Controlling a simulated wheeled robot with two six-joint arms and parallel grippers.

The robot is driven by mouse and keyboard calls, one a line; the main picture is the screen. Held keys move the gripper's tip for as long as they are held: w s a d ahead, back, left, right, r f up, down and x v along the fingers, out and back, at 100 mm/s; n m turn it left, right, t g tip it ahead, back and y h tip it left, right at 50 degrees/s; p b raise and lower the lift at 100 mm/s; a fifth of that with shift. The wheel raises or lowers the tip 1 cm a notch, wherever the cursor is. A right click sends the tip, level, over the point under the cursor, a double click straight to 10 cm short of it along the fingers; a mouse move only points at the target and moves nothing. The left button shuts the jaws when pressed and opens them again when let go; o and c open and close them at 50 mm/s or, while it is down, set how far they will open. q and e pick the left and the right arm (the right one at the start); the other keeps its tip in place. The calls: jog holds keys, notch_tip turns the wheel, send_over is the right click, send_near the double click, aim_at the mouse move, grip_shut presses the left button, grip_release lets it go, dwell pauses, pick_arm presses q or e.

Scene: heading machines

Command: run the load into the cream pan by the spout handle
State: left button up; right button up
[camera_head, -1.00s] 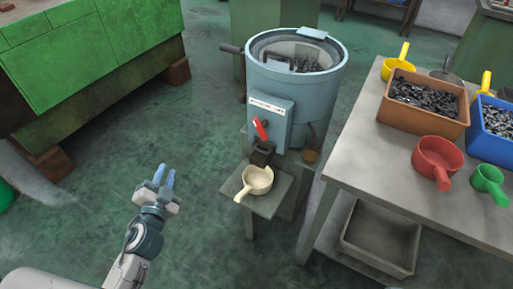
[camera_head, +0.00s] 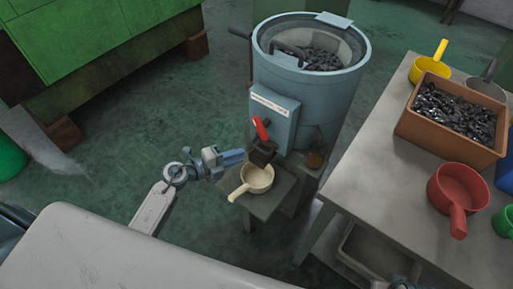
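The blue-grey drum machine (camera_head: 340,92) holds a load of dark metal pieces (camera_head: 322,59). A red lever handle (camera_head: 261,128) slants up at the front, above the dark spout (camera_head: 262,152). The cream pan (camera_head: 258,179) stands upright on a small stand (camera_head: 262,207) under the spout, its handle pointing left and towards me. I see no pieces in the pan. My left gripper (camera_head: 237,157) is left of the spout, its blue fingers pointing right, close to spout and pan. From this side I cannot tell whether it is open or touching anything. My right gripper does not show clearly.
The table at the right (camera_head: 367,167) bears an orange-brown bin (camera_head: 420,132) of dark pieces, a red pan (camera_head: 457,187), a yellow scoop (camera_head: 425,68) and a green pan (camera_head: 505,221). A grey bin (camera_head: 360,236) sits under it. A green machine (camera_head: 80,50) stands at the left; floor between is clear.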

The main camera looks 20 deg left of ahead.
aim_at(258, 149)
pick_arm(q)
jog(key=x, duration=0.7)
jog(key=shift+w, duration=0.1)
grip_shut()
